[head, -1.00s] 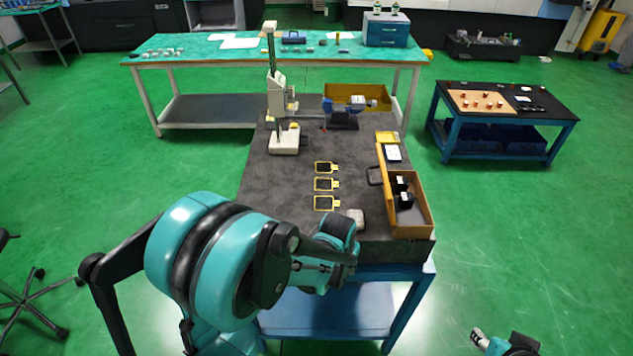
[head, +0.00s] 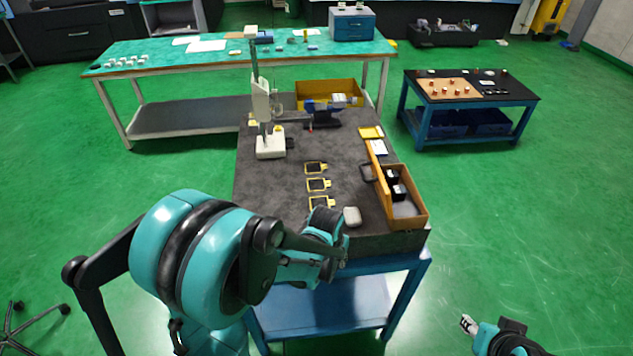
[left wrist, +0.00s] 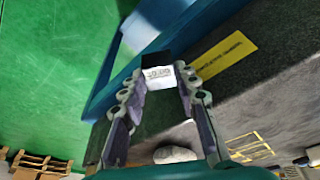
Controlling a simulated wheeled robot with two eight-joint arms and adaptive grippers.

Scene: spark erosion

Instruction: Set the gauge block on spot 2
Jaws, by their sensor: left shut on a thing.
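The gauge block (left wrist: 158,72), black on one part and white with printed figures on the other, is between the fingertips of my left gripper (left wrist: 160,88), which is shut on it in the left wrist view. In the head view my left arm hides the block and most of the fingers near the table's front edge. Three yellow-outlined dark spots lie in a column on the mat: the far one (head: 316,168), the middle one (head: 318,185) and the near one (head: 321,203), partly covered by my wrist. Their numbers are unreadable. My right gripper (head: 468,323) is at the lower right, away from the table.
A rounded grey object (head: 352,216) lies right of the near spot. A wooden tray (head: 410,222) holding black items lines the table's right side. Mat left of the spots is clear.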

